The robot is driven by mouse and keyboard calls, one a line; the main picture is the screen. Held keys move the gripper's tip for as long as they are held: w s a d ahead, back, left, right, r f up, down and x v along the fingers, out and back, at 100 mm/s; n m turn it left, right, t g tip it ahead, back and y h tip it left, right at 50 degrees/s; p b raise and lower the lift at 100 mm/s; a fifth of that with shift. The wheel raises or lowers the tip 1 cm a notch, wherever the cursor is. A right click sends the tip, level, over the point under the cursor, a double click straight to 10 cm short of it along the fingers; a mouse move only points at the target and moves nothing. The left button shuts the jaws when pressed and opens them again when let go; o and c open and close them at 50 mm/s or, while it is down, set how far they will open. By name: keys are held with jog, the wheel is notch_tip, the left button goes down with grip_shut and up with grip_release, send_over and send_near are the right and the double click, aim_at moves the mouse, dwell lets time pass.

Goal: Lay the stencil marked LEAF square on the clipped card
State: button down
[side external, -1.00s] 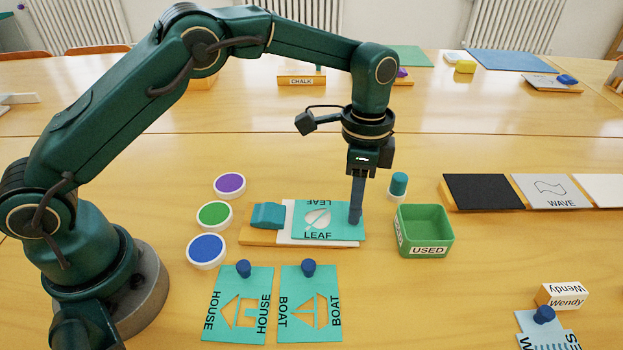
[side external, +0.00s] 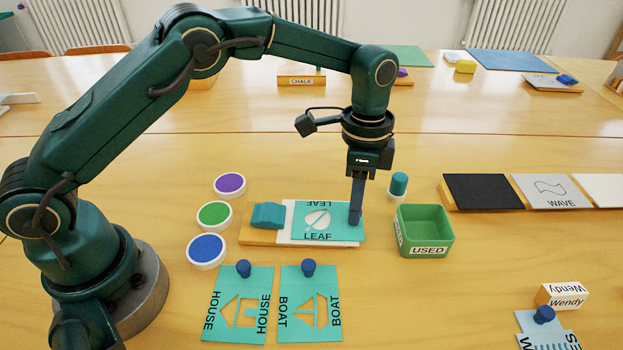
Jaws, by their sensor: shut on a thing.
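The teal LEAF stencil (side external: 338,222) lies over the white card (side external: 286,228), with its right end reaching past the card's right edge. The card sits on a wooden board (side external: 247,236) under a teal clip (side external: 268,216) at the left. The stencil looks nearly in line with the card; I cannot tell whether it touches it everywhere. My gripper (side external: 355,220) points straight down at the stencil's right end and is shut on it; its fingers hide the part they hold.
HOUSE (side external: 222,318) and BOAT (side external: 292,325) stencils with blue knobs lie in front. Paint pots in purple (side external: 229,184), green (side external: 214,214) and blue (side external: 206,250) stand left. A green USED bin (side external: 438,220) and a teal-topped dabber (side external: 398,184) stand close right of my gripper.

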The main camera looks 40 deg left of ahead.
jog(key=c, duration=0.6)
grip_release()
jog(key=shift+c, duration=0.2)
jog(key=shift+o, duration=1.2)
jog(key=shift+r, duration=0.1)
jog(key=shift+r, duration=2.9)
